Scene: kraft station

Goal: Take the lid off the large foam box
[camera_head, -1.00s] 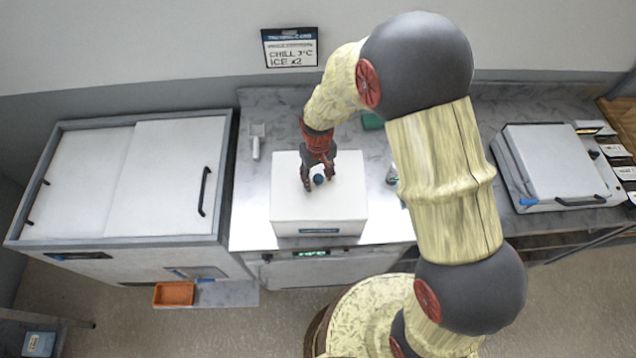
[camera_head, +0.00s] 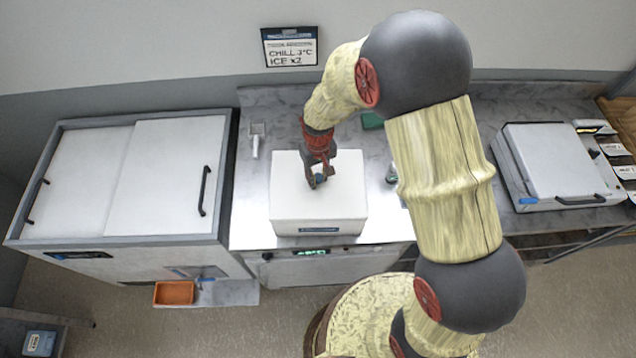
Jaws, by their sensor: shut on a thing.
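The large foam box (camera_head: 290,222) is white and stands on the counter in the middle of the view. Its white lid (camera_head: 345,200) lies flat on top, and no gap under it can be made out. A small dark blue knob (camera_head: 319,180) sits at the middle of the lid. My gripper (camera_head: 317,182) points down over the lid, with its fingers shut on the knob. The fingers and wrist hide part of the knob and the back of the lid.
A chest with white sliding covers (camera_head: 165,175) stands at left. A white scoop (camera_head: 256,140) lies behind the box at left. A green item (camera_head: 372,121) lies behind it at right. A white case (camera_head: 556,165) is at far right. Bare counter (camera_head: 250,215) shows left of the box.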

